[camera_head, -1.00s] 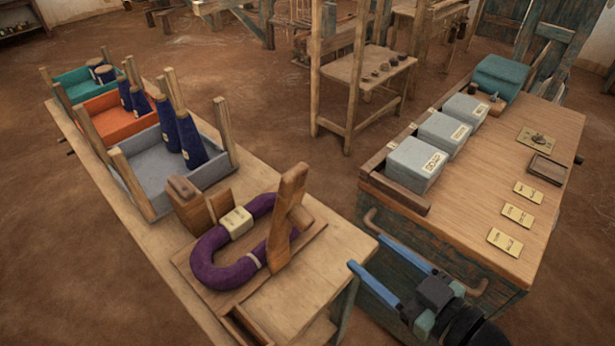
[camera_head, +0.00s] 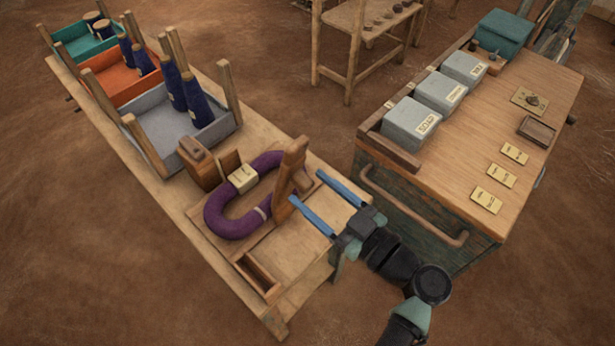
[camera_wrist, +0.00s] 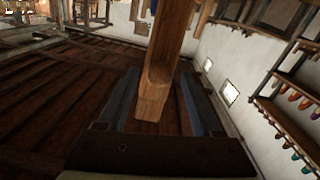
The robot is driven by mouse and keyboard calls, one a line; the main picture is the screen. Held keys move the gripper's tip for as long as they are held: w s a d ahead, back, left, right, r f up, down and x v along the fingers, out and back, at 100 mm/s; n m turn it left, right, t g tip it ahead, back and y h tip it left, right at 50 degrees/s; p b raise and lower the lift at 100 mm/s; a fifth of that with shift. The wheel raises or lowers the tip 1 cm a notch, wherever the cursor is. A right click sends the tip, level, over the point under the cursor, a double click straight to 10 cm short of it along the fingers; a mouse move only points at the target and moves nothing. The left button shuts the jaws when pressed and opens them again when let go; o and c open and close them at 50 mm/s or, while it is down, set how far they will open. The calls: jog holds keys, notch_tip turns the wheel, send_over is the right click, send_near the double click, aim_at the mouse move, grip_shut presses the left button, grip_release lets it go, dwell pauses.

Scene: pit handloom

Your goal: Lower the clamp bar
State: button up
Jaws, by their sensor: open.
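The clamp bar (camera_head: 292,172) is a brown wooden bar standing raised and slightly tilted at the right end of a small wooden base board (camera_head: 235,238). A purple yarn hank (camera_head: 226,215) with a pale label (camera_head: 243,178) lies looped on that board, beside and partly behind the bar. My gripper (camera_head: 307,184) is open, its two blue fingers reaching in from the right at the bar. In the wrist view the bar (camera_wrist: 161,72) stands upright between the two open fingers (camera_wrist: 158,95). Whether a finger touches it cannot be told.
A wooden block (camera_head: 205,164) stands left of the hank and a small open wooden box (camera_head: 259,276) in front. Grey, orange and teal trays with blue cones line the bench behind. A cabinet (camera_head: 470,160) with grey boxes and yellow cards stands to the right.

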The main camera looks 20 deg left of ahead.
jog(key=shift+x, duration=1.1)
grip_shut()
